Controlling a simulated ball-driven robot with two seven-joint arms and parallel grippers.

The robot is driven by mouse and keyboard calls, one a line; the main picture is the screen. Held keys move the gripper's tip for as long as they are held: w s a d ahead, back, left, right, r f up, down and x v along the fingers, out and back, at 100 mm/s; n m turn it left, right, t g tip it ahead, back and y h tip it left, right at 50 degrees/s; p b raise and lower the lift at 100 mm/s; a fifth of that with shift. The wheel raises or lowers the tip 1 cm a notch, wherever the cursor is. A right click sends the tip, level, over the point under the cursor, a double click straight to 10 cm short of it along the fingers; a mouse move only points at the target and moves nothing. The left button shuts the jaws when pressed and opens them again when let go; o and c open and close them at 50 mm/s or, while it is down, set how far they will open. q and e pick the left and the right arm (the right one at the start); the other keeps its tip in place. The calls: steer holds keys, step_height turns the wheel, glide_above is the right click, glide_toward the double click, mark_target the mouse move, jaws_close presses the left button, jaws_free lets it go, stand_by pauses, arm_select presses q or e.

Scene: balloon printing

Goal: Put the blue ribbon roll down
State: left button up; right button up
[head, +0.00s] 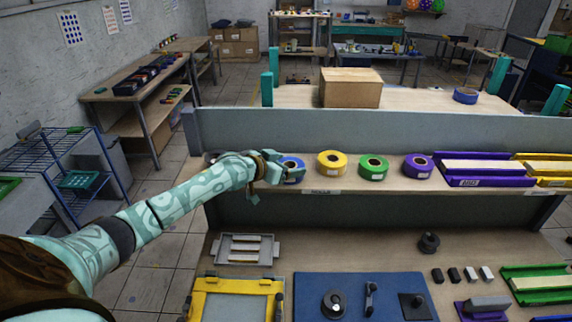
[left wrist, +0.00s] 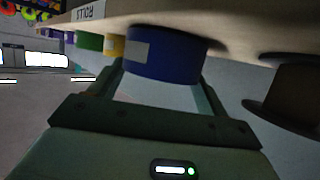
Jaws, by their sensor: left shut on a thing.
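The blue ribbon roll (head: 292,164) is at the left part of the upper shelf, left of the yellow roll. My left gripper (head: 285,174) reaches in from the left and is shut on it. In the left wrist view the blue roll (left wrist: 163,56) sits between the two fingers of my left gripper (left wrist: 160,85), with a pale label on its side. The roll is at the shelf board; whether it touches the board I cannot tell. My right gripper is not in view.
The shelf (head: 325,187) also holds a yellow roll (head: 332,163), a green roll (head: 373,168), a purple roll (head: 417,167) and coloured trays. A dark spool (head: 214,157) stands left of my gripper. A cardboard box (head: 350,88) is on the table behind. The bench below holds a yellow frame (head: 197,300) and blue mat (head: 313,285).

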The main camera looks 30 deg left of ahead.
arm_select(q)
steer(key=shift+f, duration=0.1)
steer(key=o, duration=1)
steer(key=shift+o, duration=0.2)
steer(key=shift+s+r, duration=0.15)
steer(key=shift+r, duration=0.05)
steer(key=v, duration=1.1)
steer(key=shift+s, duration=0.25)
steer(key=shift+a+r, duration=0.15)
